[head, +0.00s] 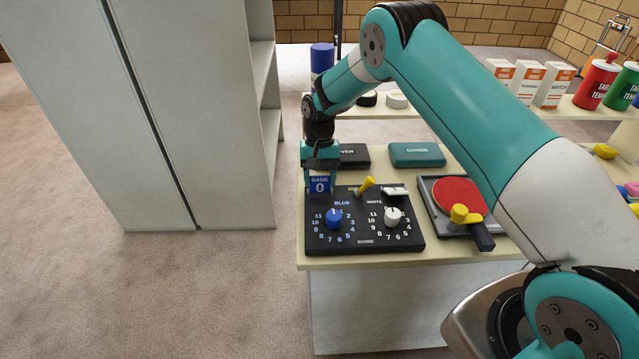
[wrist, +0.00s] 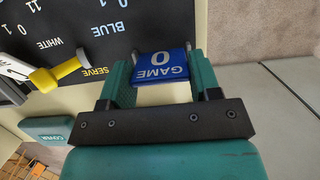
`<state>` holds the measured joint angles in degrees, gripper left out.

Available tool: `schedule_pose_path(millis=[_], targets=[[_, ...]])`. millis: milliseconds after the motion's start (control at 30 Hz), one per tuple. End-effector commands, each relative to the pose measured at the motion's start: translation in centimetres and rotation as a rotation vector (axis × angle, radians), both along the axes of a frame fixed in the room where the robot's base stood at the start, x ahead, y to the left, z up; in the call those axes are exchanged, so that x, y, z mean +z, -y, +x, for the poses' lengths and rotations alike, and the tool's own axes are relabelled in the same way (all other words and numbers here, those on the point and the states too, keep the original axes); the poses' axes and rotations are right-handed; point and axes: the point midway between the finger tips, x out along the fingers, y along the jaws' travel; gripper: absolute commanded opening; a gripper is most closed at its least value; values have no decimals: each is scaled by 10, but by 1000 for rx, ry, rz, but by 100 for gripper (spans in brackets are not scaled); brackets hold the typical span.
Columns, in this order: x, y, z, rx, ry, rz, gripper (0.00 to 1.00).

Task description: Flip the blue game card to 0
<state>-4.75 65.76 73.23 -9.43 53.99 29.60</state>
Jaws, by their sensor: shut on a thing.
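The blue game card (head: 320,185) stands at the back left of the black scoreboard (head: 362,242) and reads "GAME 0" in the head view. In the wrist view the blue card (wrist: 161,70) shows its "0" upside down between my fingers. My gripper (head: 321,172) is above the card, pointing down, and its fingers are shut on the card's sides. In the wrist view my gripper (wrist: 160,85) has a teal finger on each side of the card. The card's lower edge at the board is partly hidden.
On the board are a blue knob (head: 334,218), a white knob (head: 392,217) and a yellow-handled serve lever (head: 366,185). A paddle tray (head: 436,213) is to the right, cover boxes (head: 417,154) behind. A grey cabinet (head: 190,110) stands close on the left.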

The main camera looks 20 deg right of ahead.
Motion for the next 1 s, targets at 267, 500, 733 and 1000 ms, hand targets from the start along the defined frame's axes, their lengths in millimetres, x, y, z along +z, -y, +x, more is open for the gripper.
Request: schedule_pose_path(millis=[267, 500, 733, 1000], targets=[[-2, 3, 7, -3, -109, 35, 34], [-1, 3, 8, -4, -146, 46, 34], [0, 3, 8, -5, -150, 46, 34], [-1, 3, 7, -5, -150, 46, 83]])
